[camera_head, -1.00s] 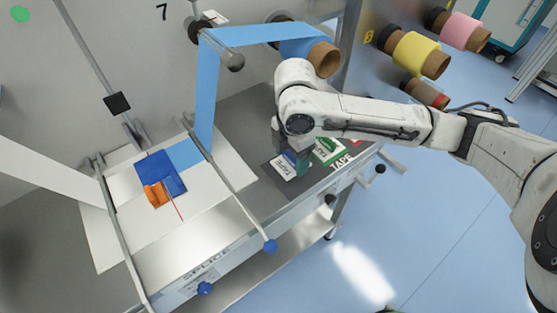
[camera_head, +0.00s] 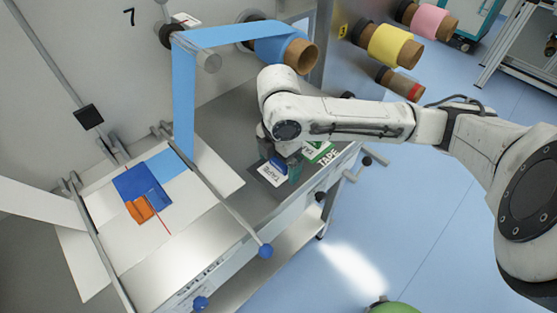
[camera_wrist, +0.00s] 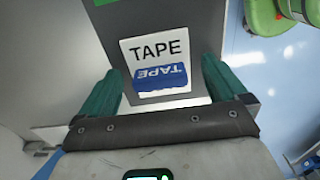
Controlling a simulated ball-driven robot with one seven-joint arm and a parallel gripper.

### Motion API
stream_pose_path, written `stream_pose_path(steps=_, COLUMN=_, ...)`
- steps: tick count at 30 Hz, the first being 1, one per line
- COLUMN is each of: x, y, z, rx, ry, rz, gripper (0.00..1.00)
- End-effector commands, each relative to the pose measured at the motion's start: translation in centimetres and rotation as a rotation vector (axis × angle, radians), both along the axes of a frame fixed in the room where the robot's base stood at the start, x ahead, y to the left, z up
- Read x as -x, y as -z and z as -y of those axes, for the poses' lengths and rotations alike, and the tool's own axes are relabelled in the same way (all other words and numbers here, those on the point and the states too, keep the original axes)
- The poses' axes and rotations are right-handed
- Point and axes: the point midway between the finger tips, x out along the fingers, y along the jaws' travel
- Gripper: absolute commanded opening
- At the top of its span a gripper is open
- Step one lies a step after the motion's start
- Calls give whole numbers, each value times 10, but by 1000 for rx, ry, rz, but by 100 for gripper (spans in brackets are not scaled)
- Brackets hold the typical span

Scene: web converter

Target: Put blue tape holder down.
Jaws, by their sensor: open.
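The blue tape holder (camera_wrist: 160,77), with white "TAPE" lettering, rests on the lower part of a white TAPE label (camera_wrist: 156,46) on the grey table. In the wrist view my gripper (camera_wrist: 158,76) is open, with one teal finger on each side of the holder and a visible gap to both. In the head view my gripper (camera_head: 280,168) is low over the table's right part, at the white label (camera_head: 270,177). The holder shows there only as a small blue patch, mostly hidden by my gripper.
A green-marked TAPE spot (camera_head: 318,152) lies just right of my gripper. A blue plate (camera_head: 142,186) with an orange piece (camera_head: 139,210) lies on the white web at left. Bars with blue knobs (camera_head: 265,251) cross the table. The blue roll (camera_head: 287,50) hangs above.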

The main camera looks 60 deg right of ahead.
Motion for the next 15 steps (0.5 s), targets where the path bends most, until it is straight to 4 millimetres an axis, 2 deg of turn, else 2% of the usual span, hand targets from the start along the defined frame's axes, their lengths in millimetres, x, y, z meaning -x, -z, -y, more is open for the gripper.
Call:
stream_pose_path(steps=8, x=0, y=-6, z=0, rx=0, ry=0, rz=1, gripper=99)
stream_pose_path(steps=11, x=-1, y=-20, z=0, rx=2, ry=-1, rz=3, gripper=99)
stream_pose_path(steps=15, x=-1, y=-48, z=0, rx=2, ry=-2, rz=5, gripper=99)
